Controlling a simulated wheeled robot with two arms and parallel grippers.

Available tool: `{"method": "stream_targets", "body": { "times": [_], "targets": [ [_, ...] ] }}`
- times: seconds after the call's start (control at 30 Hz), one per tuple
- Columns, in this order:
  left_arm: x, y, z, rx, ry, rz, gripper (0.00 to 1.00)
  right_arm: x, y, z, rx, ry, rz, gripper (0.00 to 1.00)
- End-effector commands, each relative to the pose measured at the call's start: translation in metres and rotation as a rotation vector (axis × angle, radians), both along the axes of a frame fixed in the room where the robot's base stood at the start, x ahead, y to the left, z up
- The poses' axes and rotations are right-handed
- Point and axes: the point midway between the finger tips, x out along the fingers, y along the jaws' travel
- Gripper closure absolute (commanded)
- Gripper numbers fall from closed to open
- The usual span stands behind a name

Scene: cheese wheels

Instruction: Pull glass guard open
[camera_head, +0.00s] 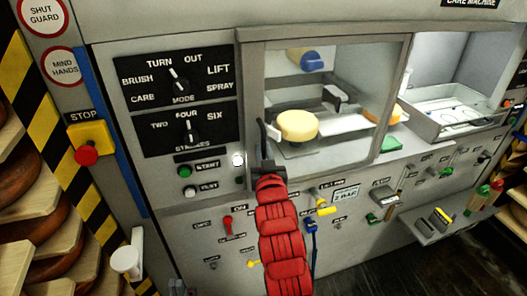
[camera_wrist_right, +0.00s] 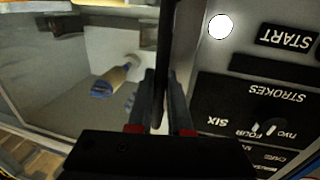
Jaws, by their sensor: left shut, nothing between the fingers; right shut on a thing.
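The glass guard (camera_head: 384,100) is a grey-framed clear pane on the machine front, standing across the left part of the opening. A yellow cheese wheel (camera_head: 297,125) shows behind it. A black upright handle (camera_head: 262,132) stands at the guard's left side. My right gripper (camera_head: 265,168), on the red arm, is at the lower part of this handle. In the right wrist view, the handle (camera_wrist_right: 165,45) runs between the two fingers of my right gripper (camera_wrist_right: 164,95), which is shut on it. My left gripper is not seen in either view.
The opening's right part is uncovered and shows a white tray (camera_head: 455,112). A control panel (camera_head: 183,92) with knobs is left of the guard. A red stop button (camera_head: 87,154) is further left. A small shelf (camera_head: 425,229) juts out at lower right. Wooden shelves stand far left.

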Motion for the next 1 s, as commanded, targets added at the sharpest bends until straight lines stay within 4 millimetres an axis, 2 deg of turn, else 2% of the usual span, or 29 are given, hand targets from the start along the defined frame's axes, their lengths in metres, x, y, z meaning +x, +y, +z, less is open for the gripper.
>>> {"method": "stream_targets", "body": {
  "times": [0.8, 1.0],
  "targets": [
    [0.000, 0.000, 0.000, 0.000, 0.000, 0.000, 1.00, 0.000, 0.000, 0.001, 0.000, -0.001, 0.000, 1.00],
    [0.000, 0.000, -0.002, 0.000, 0.000, 0.000, 1.00, 0.005, -0.015, 0.001, -0.001, -0.002, -0.005, 1.00]
  ]
}}
